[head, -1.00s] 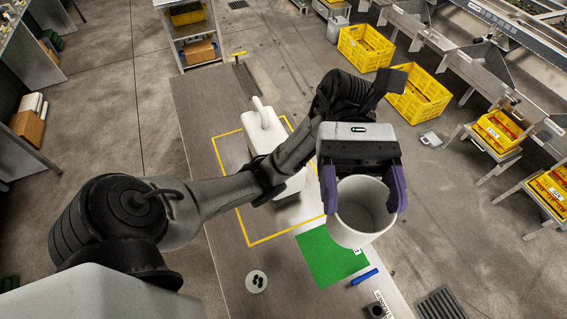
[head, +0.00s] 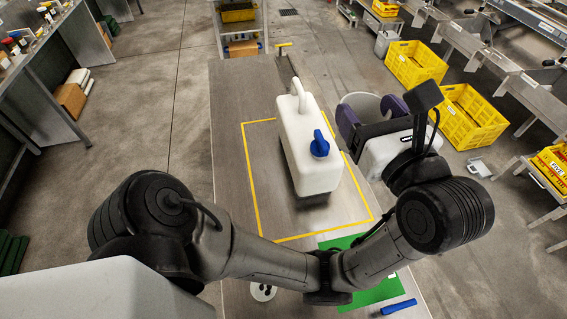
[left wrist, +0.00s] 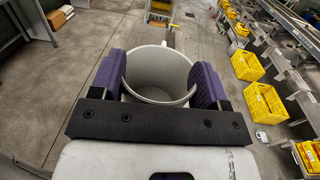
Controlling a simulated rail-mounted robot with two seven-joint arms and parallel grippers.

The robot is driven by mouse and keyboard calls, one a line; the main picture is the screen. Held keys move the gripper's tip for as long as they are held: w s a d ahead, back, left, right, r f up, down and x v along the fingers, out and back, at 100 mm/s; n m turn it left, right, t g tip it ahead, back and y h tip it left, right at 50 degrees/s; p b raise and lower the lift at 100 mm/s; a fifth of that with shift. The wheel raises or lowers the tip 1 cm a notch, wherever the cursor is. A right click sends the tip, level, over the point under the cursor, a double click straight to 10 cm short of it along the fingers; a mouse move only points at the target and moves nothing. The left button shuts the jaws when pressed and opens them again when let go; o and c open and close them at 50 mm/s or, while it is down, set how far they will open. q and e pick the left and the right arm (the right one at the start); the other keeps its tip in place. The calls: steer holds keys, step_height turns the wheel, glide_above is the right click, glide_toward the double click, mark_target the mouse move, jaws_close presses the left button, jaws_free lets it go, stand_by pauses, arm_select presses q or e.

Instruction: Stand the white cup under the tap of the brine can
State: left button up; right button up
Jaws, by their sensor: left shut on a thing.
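The white cup (head: 358,104) is held by my left gripper (head: 367,103), whose purple fingers are shut on its sides. It is to the right of the brine can, near the table's right edge, and appears raised. In the left wrist view the empty open mouth of the cup (left wrist: 158,78) shows between the fingers of the left gripper (left wrist: 160,66). The brine can (head: 303,150) is a white jug with a handle on top, standing inside a yellow outline. My right gripper is not in view.
The long table (head: 232,90) has a yellow taped rectangle (head: 252,185). A green mat (head: 375,291), a blue marker-like thing (head: 398,306) and a white disc with dark spots (head: 262,292) are near the front. Yellow crates (head: 415,63) stand on the floor to the right.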

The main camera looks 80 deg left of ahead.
arm_select(q)
steer(key=w+d+f+m+t+h+b, duration=0.2)
steer(key=w+f+m+t+h+b, duration=0.55)
steer(key=f, duration=0.55)
steer(key=w+d+f+m+t+h+b, duration=0.2)
steer(key=w+f+m+t+h+b, duration=0.4)
steer(key=f+t, duration=0.65)
steer(key=w+a+f+n+g+y+b, duration=0.2)
steer(key=a+n+g+y, duration=0.3)
steer(key=a, duration=0.4)
steer(key=w+a+f+n+g+y+b, duration=0.1)
steer(key=w+a+n+g+y, duration=0.25)
steer(key=a+g, duration=0.4)
steer(key=w+a+f+n+g+y+b, duration=0.25)
steer(key=a+g+y, duration=0.25)
steer(key=a, duration=0.5)
steer(key=w+d+f+n+g+b, duration=0.1)
steer(key=d+f+n+g, duration=0.1)
steer(key=f, duration=0.4)
steer(key=w+d+f+n+g+h+b, duration=0.1)
steer(key=d+f+n+g, duration=0.1)
steer(key=f+n+g, duration=0.2)
step_height(320, 180, down, 3)
steer(key=shift+w+r+g+b, duration=0.1)
steer(key=shift+w+g+b, duration=0.3)
steer(key=shift+g, duration=0.45)
